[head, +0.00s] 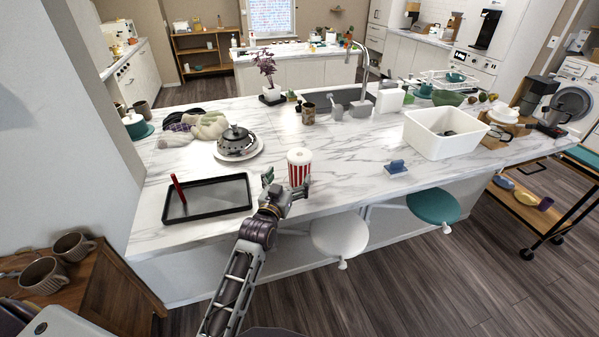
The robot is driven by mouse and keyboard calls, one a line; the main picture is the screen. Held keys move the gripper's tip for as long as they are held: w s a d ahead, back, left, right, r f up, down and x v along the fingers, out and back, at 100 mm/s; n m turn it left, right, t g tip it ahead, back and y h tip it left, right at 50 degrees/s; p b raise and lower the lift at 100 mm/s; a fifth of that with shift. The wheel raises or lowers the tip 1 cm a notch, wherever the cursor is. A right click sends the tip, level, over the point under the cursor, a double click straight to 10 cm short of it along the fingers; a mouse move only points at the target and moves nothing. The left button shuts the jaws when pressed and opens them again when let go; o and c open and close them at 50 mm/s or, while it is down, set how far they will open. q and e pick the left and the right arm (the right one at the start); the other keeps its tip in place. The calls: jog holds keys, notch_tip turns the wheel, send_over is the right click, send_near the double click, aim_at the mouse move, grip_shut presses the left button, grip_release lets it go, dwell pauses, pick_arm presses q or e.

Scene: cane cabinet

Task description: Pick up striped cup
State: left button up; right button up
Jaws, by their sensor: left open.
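The striped cup (299,168) is red and white with a white lid. It stands upright near the front edge of the marble counter (350,160). My left gripper (284,180) is open at the counter's front edge. Its fingers reach up around the lower part of the cup, one to the left and one at the right in the picture. I cannot tell whether they touch the cup. The cup's lower part is partly hidden by the gripper. My right gripper is not in view.
A black tray (207,208) with a red object (179,188) lies left of the gripper. Behind it a dark pot (237,141) sits on a white plate. A blue sponge-like object (396,167) and a white basin (443,147) are to the right. Stools (340,236) stand below the counter.

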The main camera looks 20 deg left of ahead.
aim_at(296, 166)
pick_arm(q)
jog(key=shift+w+d+p, duration=0.1)
jog(key=shift+w+p, duration=0.2)
jog(key=shift+w, duration=2.8)
jog(key=shift+w, duration=0.15)
jog(key=shift+w+r+p, duration=0.1)
jog(key=shift+w+p, duration=0.35)
jog(key=shift+w, duration=2)
jog(key=shift+c, duration=0.2)
jog(key=c, duration=1.5)
